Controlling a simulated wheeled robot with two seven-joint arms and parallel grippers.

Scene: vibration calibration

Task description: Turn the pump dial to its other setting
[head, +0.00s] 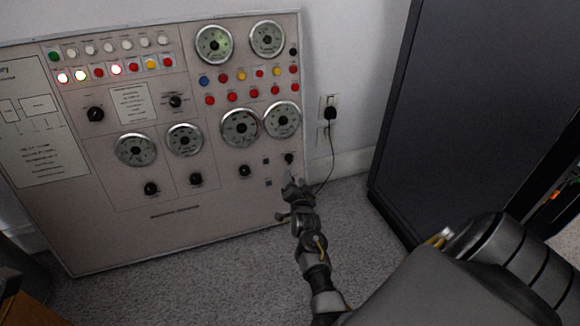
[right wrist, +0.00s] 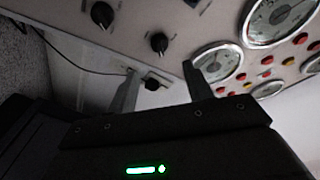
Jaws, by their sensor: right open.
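A grey control panel (head: 150,222) leans against the wall, with several black dials along its lower part. The labels are too small to read, so I cannot tell which dial is the pump dial. My right gripper (head: 291,178) is just below the dial at the lower right corner (head: 289,158). Another dial (head: 244,171) sits to the left. My left gripper is not in view.
Round gauges (head: 240,128) sit above the dials, with rows of coloured buttons (head: 115,69) higher up. A wall socket with a black plug (head: 330,113) and cable is right of the panel. A dark cabinet (head: 460,110) stands at the right. Carpet (head: 200,270) lies in front.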

